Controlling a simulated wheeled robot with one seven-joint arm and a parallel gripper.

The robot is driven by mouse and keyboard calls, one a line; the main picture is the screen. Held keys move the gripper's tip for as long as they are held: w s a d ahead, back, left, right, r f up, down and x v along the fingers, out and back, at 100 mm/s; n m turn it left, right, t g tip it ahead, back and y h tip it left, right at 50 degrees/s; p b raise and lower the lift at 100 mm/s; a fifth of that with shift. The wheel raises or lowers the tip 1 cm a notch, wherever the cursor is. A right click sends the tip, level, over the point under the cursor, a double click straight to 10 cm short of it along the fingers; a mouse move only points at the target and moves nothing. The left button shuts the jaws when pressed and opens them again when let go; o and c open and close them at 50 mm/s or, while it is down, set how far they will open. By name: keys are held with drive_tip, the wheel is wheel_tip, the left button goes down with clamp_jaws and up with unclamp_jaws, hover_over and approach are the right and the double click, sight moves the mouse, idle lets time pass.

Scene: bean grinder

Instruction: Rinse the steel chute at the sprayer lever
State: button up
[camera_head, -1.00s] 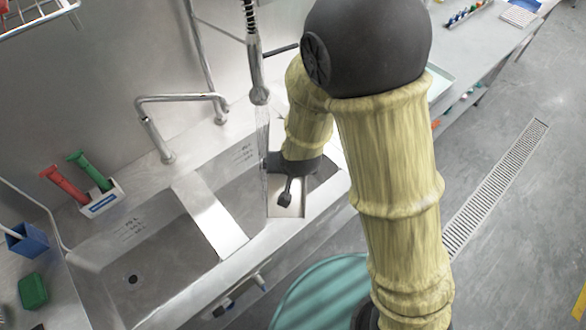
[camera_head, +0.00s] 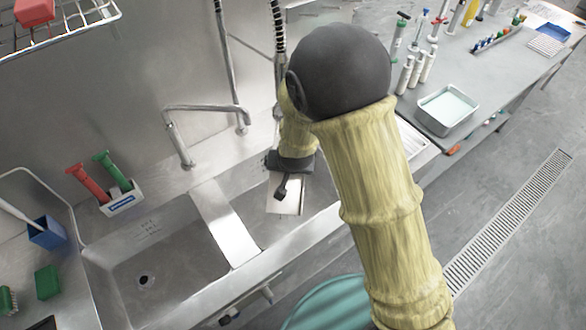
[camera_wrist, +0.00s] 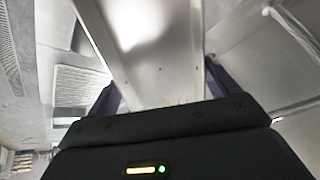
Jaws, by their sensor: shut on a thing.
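The steel chute (camera_head: 285,204) is a shiny, flat-looking metal piece held over the right sink basin. It fills the middle of the wrist view (camera_wrist: 150,50), between the dark fingers. My gripper (camera_wrist: 160,90) is shut on it; in the head view the gripper (camera_head: 291,182) hangs below my forearm, over the basin. The sprayer's coiled hose (camera_head: 279,28) comes down behind my arm. Its head and lever are mostly hidden by my arm, and I see no water stream.
A bent faucet (camera_head: 205,108) stands behind the sink. The left basin (camera_head: 165,265) is empty, with a steel divider (camera_head: 224,222) beside it. Red and green-handled tools stand in a white holder (camera_head: 122,198). A tray (camera_head: 446,108) and bottles sit on the right bench.

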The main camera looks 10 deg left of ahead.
sight(298, 183)
drive_tip(key=shift+w+a+f, duration=0.2)
drive_tip(key=shift+w+a, duration=0.7)
drive_tip(key=shift+a, duration=0.05)
drive_tip(key=shift+s+d+b, duration=1.15)
drive_tip(key=shift+s+d, duration=1.55)
drive_tip(key=shift+d, duration=0.25)
drive_tip(key=s+d+r+p, duration=0.1)
drive_tip(key=s+d+r, duration=0.2)
drive_tip(key=r, duration=0.1)
drive_tip(key=shift+s+d+p, duration=0.2)
drive_tip(key=shift+d+p, duration=0.15)
drive_tip(key=shift+p, duration=0.05)
idle(0.8)
